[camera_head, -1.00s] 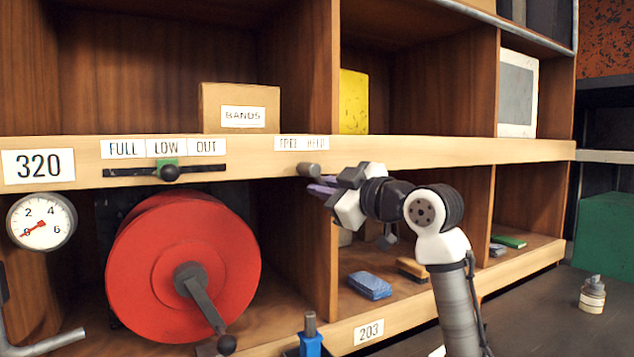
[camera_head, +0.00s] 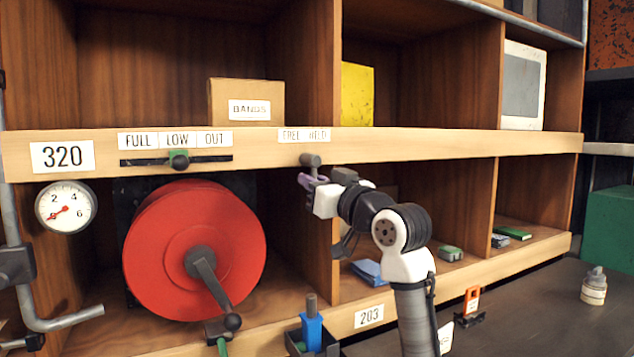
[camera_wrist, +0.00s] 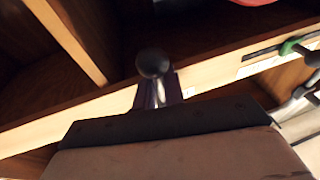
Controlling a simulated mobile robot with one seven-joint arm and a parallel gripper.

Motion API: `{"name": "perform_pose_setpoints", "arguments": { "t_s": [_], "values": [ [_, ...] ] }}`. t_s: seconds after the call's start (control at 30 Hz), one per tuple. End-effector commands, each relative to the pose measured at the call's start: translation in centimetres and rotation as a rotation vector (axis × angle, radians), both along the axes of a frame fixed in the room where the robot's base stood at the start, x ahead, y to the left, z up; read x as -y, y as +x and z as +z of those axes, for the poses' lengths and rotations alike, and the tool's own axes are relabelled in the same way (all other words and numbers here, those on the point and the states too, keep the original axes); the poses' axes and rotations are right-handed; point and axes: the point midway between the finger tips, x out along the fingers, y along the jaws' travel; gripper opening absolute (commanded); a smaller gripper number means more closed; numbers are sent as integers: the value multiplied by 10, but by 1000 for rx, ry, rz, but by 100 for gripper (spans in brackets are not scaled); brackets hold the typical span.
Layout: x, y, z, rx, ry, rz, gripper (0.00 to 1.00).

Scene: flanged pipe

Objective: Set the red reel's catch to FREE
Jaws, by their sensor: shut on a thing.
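The red reel (camera_head: 190,250) with its grey crank sits in the lower left bay. Its catch (camera_head: 310,160) is a dark grey knob on the shelf edge, under the FREE and HELD labels (camera_head: 304,134). Which label the catch is set to, I cannot tell. My gripper (camera_head: 312,181) is at the catch from below, its purple fingers shut on it. In the wrist view the round dark knob (camera_wrist: 152,63) stands just beyond the fingertips (camera_wrist: 158,90). The fingers hide the catch's lower part.
A slider (camera_head: 179,160) under FULL, LOW and OUT sits left of the catch on the same edge. A dial gauge (camera_head: 66,207) is further left. The upright divider (camera_head: 322,262) stands close behind my gripper. A blue-handled part (camera_head: 312,330) stands low in front.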

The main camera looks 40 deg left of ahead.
Motion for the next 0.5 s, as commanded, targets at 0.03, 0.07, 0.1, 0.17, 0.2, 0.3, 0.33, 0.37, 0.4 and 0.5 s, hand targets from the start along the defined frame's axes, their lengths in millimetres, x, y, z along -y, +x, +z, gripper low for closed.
{"name": "perform_pose_setpoints", "arguments": {
  "t_s": [0.03, 0.07, 0.1, 0.17, 0.2, 0.3, 0.33, 0.37, 0.4, 0.5],
  "values": [
    [0, -1, 1, -40, 19, 0, 0],
    [-1, -3, 1, -67, 29, 2, 0],
    [-2, -4, 1, -101, 43, 2, 0],
    [-3, -6, 1, -154, 64, 2, 0],
    [-3, -8, 2, -189, 79, 3, 0],
    [-5, -11, 3, -276, 115, 2, 0],
    [-5, -12, 4, -303, 125, 4, 0],
    [-6, -13, 4, -328, 135, 2, 0],
    [-6, -14, 5, -361, 150, 3, 0],
    [-7, -17, 7, -441, 182, 2, 0]
  ]
}}
